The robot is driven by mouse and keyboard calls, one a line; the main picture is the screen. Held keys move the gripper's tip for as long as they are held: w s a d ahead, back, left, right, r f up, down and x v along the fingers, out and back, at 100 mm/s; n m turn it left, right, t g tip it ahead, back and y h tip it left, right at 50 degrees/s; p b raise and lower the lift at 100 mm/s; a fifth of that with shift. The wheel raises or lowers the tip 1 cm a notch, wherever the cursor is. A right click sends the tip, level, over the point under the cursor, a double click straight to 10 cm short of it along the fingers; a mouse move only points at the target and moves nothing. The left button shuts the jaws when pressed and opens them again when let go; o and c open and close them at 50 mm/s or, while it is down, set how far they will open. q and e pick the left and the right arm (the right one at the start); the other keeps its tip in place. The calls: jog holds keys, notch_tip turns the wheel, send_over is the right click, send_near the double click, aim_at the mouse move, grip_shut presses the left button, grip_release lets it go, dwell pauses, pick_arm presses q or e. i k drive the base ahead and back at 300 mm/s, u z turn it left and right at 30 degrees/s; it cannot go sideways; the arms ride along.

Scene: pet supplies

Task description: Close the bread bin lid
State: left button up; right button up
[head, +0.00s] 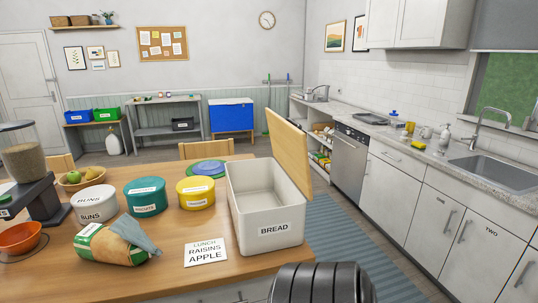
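The bread bin (268,236) is a cream rectangular box labelled BREAD, standing on the wooden table near its right edge. It looks empty inside. Its wooden lid (288,146) is open, standing up along the bin's right side and leaning slightly outward. Neither of my grippers shows in the head view. A dark ribbed part at the bottom, right of centre, seems to be a link of my own arm, and it is apart from the bin.
Left of the bin on the table (180,277) are a LUNCH RAISINS APPLE card (206,252), a bread bag (112,244), a yellow tin (196,193), a teal tin (146,196) and a white BUNS tin (95,202). Open floor and a striped rug (345,235) lie right of the table.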

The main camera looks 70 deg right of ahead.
aim_at(290, 147)
jog(key=u, duration=0.95)
jog(key=k, duration=1.8)
jog(key=z, duration=2.2)
jog(key=i, duration=0.5)
jog(key=z, duration=0.15)
jog(key=k, duration=0.5)
jog(key=z, duration=0.85)
jog(key=i, duration=0.6)
